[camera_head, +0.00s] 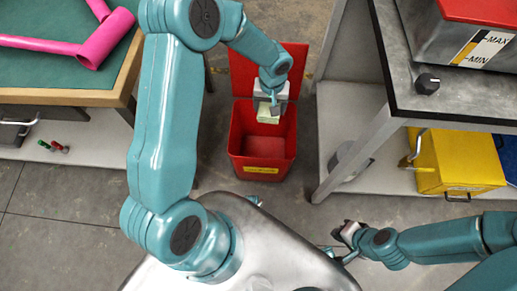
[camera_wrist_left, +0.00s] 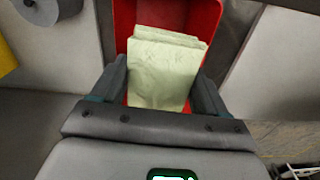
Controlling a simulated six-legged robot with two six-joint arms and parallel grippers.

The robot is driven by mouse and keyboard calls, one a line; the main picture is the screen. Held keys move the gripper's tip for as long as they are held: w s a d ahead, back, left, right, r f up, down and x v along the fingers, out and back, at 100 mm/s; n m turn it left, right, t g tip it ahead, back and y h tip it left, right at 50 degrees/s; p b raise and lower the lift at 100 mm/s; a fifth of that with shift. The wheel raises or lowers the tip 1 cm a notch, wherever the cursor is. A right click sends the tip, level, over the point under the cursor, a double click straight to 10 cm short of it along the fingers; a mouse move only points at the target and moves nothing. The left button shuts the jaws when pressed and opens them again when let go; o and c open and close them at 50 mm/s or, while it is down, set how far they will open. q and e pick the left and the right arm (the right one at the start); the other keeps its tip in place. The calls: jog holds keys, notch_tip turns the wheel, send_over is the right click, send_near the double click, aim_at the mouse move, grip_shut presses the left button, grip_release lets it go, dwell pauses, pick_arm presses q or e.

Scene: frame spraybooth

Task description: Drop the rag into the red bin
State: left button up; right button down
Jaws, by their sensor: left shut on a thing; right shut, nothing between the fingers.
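The rag is a folded pale green-yellow cloth (camera_head: 268,114) in the head view. It also fills the middle of the left wrist view (camera_wrist_left: 166,68). My left gripper (camera_head: 268,104) is shut on the rag and holds it over the red bin (camera_head: 262,172). The bin stands on the floor with its red lid (camera_head: 296,58) raised at the back and a yellow label on its front. In the left wrist view, red bin walls (camera_wrist_left: 200,14) show around the rag. My right gripper (camera_head: 346,240) is at the lower right, away from the bin, shut and empty.
A green-topped table (camera_head: 80,75) with a pink frame (camera_head: 104,38) stands at left. A metal shelf unit (camera_head: 372,140) at right holds a yellow box (camera_head: 462,160) below and a grey tank (camera_head: 450,50) above. Grey floor (camera_head: 60,200) is clear left of the bin.

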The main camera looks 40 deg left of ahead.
pick_arm(q)
jog(key=w+a+f+n+b, duration=0.1)
jog(key=a+f+b, duration=0.1)
jog(key=f+b, duration=0.5)
jog(key=w+a+f+n+b, duration=0.1)
jog(key=a+f+n+b, duration=0.1)
jog(key=f+b, duration=0.4)
jog(key=shift+a+f+n+b, duration=0.25)
jog(key=shift+f+n+b, duration=0.1)
jog(key=shift+f, duration=2.1)
pick_arm(e)
jog(key=shift+d+f, duration=0.5)
jog(key=shift+f, duration=7.85)
pick_arm(q)
jog(key=o, duration=0.9)
jog(key=shift+o, duration=0.2)
notch_tip(320, 180, up, 16)
jog(key=p, duration=0.5)
jog(key=shift+r, duration=0.2)
pick_arm(e)
jog(key=r, duration=0.5)
jog(key=shift+a+r, duration=0.1)
jog(key=shift+a, duration=0.2)
